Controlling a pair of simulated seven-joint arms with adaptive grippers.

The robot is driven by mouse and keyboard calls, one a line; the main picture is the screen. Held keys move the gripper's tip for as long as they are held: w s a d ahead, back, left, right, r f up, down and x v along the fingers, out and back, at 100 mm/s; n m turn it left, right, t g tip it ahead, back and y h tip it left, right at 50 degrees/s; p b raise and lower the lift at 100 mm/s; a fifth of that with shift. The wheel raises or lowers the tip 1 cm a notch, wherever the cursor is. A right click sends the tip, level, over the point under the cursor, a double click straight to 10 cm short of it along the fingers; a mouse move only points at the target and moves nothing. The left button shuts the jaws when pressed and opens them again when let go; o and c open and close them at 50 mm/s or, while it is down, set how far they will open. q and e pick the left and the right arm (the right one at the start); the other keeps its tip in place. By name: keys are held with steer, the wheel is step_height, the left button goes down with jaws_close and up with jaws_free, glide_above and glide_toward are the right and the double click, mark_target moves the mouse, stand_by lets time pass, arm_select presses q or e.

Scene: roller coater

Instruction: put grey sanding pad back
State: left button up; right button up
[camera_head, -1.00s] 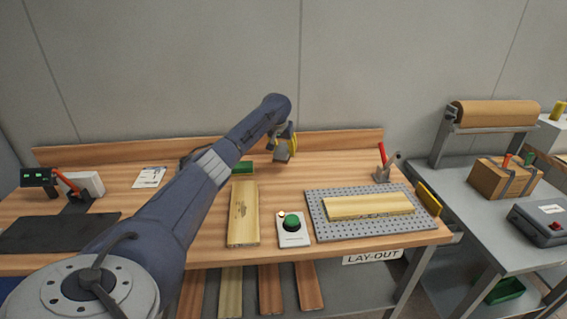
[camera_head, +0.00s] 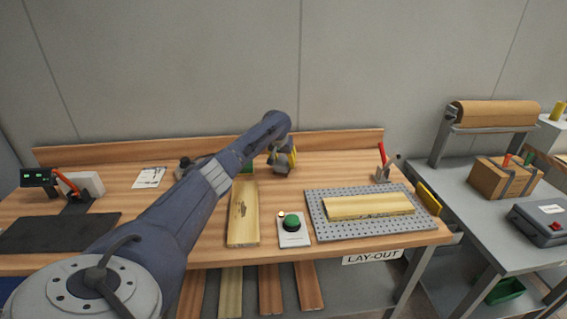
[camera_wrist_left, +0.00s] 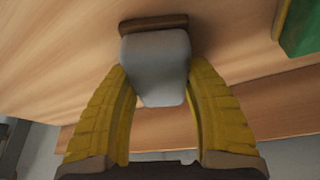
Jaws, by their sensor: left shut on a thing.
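The grey sanding pad (camera_wrist_left: 155,68) is a pale grey block with a brown strip along one edge in the left wrist view. My left gripper (camera_wrist_left: 157,80) has its two yellow fingers shut on the pad, one on each side. In the head view the left gripper (camera_head: 282,158) is over the back middle of the bench, and the pad shows small beneath it. The bench surface fills much of the wrist view; whether the pad touches it I cannot tell. My right gripper is not in view.
A green block (camera_wrist_left: 302,25) is beside the pad, partly hidden by my arm in the head view. Bare bench lies right of the gripper.

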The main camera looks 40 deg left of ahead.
arm_select(q)
steer(key=o, duration=1.2)
steer(key=shift+f, duration=0.15)
steer(key=shift+c, duration=0.2)
steer(key=v, duration=1.2)
